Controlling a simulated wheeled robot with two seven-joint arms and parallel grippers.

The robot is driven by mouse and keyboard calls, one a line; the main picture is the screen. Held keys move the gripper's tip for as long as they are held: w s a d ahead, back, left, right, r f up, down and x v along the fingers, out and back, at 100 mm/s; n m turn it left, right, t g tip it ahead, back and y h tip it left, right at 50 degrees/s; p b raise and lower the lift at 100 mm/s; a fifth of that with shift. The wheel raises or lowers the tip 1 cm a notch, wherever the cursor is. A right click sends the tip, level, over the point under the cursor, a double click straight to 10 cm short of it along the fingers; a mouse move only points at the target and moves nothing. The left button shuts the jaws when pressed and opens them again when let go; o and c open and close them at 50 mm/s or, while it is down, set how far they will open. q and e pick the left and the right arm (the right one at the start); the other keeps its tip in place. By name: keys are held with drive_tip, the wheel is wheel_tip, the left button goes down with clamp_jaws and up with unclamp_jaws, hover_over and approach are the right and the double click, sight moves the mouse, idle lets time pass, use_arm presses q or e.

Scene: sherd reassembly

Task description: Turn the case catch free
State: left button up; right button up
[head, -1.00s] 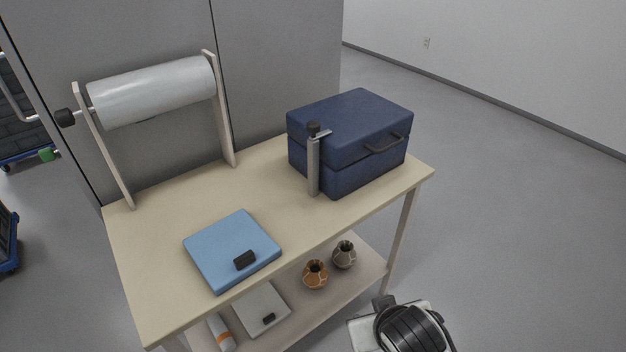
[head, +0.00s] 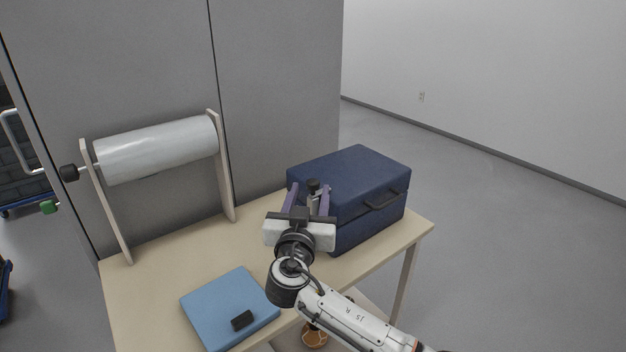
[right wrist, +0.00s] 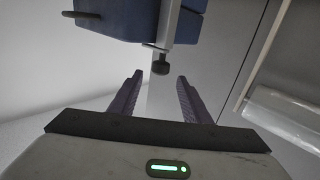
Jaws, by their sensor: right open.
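The dark blue case (head: 365,178) stands shut at the right end of the table, with a dark handle on its right-hand side. Its catch, a grey metal bar with a black knob (head: 314,186), is at its near left corner; the bar's lower part is hidden by my gripper. My right gripper (head: 310,190) is open and empty, its purple fingers to either side of the knob in the head view. In the right wrist view the knob (right wrist: 160,68) lies centred between the spread fingertips (right wrist: 160,80), just ahead of them, with no contact visible. My left gripper is out of view.
The table (head: 160,262) also holds a light blue flat box (head: 222,305) with a black tab, left of my right arm. A roll of sheeting (head: 157,150) on a wooden stand is at the back left. An orange pot (head: 314,337) shows below the tabletop.

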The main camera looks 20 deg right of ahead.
sight(312, 185)
drive_tip(key=x, duration=0.6)
drive_tip(key=shift+c, duration=0.2)
drive_tip(key=c, duration=1)
